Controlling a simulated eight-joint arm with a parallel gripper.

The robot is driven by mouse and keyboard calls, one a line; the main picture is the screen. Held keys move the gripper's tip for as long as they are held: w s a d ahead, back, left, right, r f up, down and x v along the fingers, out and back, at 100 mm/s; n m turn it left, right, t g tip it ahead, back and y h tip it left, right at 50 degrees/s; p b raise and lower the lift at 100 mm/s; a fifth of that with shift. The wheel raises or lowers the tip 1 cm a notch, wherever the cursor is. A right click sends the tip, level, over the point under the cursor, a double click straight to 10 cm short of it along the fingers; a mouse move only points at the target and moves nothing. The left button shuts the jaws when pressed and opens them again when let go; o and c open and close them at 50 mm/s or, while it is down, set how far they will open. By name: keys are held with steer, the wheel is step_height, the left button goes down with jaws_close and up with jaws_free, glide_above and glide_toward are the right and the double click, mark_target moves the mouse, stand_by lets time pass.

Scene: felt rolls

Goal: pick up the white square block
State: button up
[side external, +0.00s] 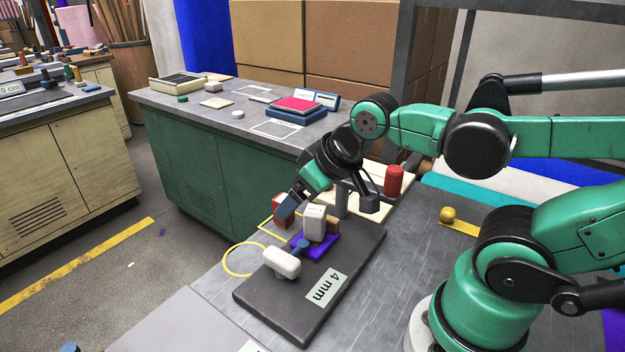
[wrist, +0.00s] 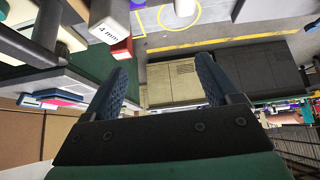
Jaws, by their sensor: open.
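The white square block (side external: 314,224) stands upright on a purple piece (side external: 322,246) on the dark slab in the side view. In the wrist view a white block marked "4 mm" (wrist: 108,22), seemingly the same one, is at the upper left, beyond the left finger and outside the jaws. My gripper (side external: 288,206) is tilted down just behind and left of the block in the side view. Its blue fingers are spread with nothing between them in the wrist view (wrist: 166,78). Whether a finger touches the block I cannot tell.
A rounded white piece (side external: 281,263) lies in front on the dark slab (side external: 270,302), beside a small blue piece (side external: 302,244). A red cylinder (side external: 394,180) stands at right. A yellow ring (side external: 226,262) marks clear bench at left.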

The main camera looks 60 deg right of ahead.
mark_target(316, 210)
steer(key=d+n+g, duration=0.1)
steer(key=d, duration=0.1)
steer(key=d+f+n+y, duration=0.1)
steer(key=d, duration=0.1)
steer(key=d+f+n+g, duration=0.1)
steer(key=shift+s+d+n+g, duration=0.3)
steer(key=shift+d, duration=0.1)
steer(key=shift+f+y, duration=0.15)
steer(key=shift+y, duration=0.15)
steer(key=shift+x, duration=2.6)
jaws_close()
